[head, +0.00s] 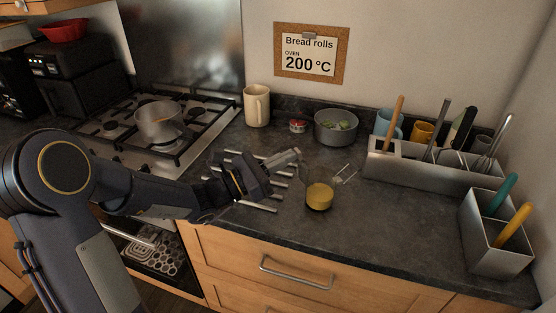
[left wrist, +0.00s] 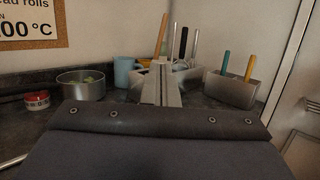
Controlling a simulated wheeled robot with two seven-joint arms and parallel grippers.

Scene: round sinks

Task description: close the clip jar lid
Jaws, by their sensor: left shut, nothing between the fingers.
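The clip jar (head: 319,197) stands on the dark counter near its front edge, a small glass jar with yellow contents. Its clear lid with wire parts (head: 344,174) appears swung open toward the back right; the glass is hard to make out. My left gripper (head: 297,155) is shut and empty, behind and to the left of the jar, apart from it. The shut fingers also show in the left wrist view (left wrist: 161,80), where the jar is not visible. My right gripper is not in view.
A metal rack (head: 262,207) lies left of the jar under my arm. Utensil holders (head: 430,169) (head: 497,235) stand right. The counter right of the jar is clear.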

